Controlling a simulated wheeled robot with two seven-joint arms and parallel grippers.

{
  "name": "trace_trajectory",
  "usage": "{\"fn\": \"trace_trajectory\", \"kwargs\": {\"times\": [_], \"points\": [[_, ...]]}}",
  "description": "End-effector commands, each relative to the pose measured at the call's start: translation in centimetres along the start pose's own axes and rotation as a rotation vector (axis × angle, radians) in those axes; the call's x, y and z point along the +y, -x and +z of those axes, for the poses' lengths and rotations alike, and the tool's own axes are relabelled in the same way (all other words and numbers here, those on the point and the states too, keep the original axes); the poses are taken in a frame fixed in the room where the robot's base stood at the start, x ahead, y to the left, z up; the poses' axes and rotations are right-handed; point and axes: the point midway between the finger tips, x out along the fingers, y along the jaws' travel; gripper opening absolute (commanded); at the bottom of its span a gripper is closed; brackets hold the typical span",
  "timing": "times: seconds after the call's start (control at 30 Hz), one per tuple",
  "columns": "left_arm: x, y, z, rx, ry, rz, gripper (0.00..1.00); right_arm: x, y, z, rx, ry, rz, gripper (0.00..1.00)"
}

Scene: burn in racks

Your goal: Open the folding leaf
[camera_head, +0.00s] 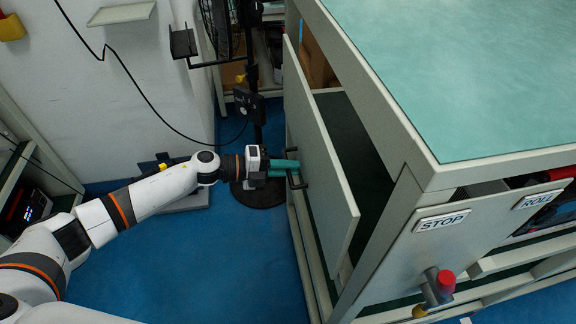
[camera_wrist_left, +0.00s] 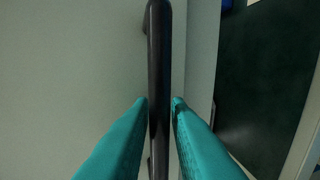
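The folding leaf (camera_head: 322,150) is a pale grey panel on the left side of the green-topped cabinet. It stands ajar in the head view, with a dark gap between it and the cabinet frame, showing the interior. A black bar handle (camera_head: 297,177) is on its outer face; the handle also shows upright in the left wrist view (camera_wrist_left: 159,60). My left gripper (camera_head: 290,168) is at the handle, its teal fingers (camera_wrist_left: 160,106) on either side of the bar and apparently touching it. My right gripper is not in view.
The cabinet's green top (camera_head: 470,70) is clear. Its near face has a STOP label (camera_head: 442,221), a ROLL label and a red knob (camera_head: 446,280). A black fan stand (camera_head: 258,190) stands behind my left gripper. The blue floor (camera_head: 215,265) left of the leaf is free.

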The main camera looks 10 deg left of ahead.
Motion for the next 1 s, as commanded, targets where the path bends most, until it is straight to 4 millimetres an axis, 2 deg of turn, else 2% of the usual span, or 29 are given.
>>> {"fn": "trace_trajectory", "kwargs": {"times": [0.3,0.4,0.7,0.87,1.0], "points": [[0.0,-0.2,0.0,0.001,0.0,-0.001,0.16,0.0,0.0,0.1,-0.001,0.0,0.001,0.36],[0.0,-0.2,0.0,0.001,0.0,0.0,0.0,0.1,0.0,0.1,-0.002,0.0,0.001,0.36],[0.0,-0.1,0.0,0.001,0.0,-0.003,0.0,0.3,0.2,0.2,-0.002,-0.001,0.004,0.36],[0.3,0.7,-0.2,0.0,-0.001,-0.03,0.0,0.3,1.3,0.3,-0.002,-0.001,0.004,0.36],[0.7,2.4,-0.7,0.001,0.0,-0.086,0.0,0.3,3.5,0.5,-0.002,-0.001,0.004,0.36]]}}
